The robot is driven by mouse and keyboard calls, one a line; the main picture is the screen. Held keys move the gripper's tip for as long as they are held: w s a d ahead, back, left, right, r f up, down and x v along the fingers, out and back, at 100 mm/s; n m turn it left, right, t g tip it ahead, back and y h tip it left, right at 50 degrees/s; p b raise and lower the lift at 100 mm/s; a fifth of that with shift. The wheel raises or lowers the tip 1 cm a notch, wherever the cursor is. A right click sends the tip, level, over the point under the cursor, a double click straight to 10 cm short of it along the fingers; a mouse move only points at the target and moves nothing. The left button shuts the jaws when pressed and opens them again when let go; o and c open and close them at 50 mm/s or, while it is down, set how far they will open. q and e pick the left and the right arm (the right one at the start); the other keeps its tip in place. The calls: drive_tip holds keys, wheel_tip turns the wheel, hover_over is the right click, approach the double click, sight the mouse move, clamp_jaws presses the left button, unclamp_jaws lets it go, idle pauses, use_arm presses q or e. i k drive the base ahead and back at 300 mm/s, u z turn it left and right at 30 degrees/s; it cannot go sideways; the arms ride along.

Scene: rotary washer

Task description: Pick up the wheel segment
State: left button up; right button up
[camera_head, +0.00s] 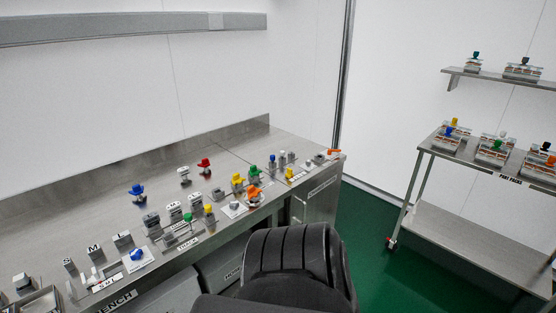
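I cannot pick out the wheel segment with certainty; the small parts on the steel bench (226,147) are too small to tell. On the bench are a blue-topped part (137,190), a red-topped part (205,163), a yellow part (238,181), a green part (255,172) and an orange part (254,194). Several grey blocks stand among them, some with letter labels. Neither of my grippers is in view. A dark, ribbed rounded form fills the bottom centre and hides part of the floor and bench front.
A steel rack (470,150) at the right holds several coloured-knob assemblies. A wall shelf (505,77) above it holds more. Grey bins (220,272) sit under the bench. A vertical metal post (343,80) stands at the bench's far end. Green floor (365,215) between bench and rack is clear.

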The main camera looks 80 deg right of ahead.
sight(253, 191)
drive_tip(key=z, duration=0.95)
drive_tip(key=i, duration=0.8)
drive_tip(key=z, duration=0.8)
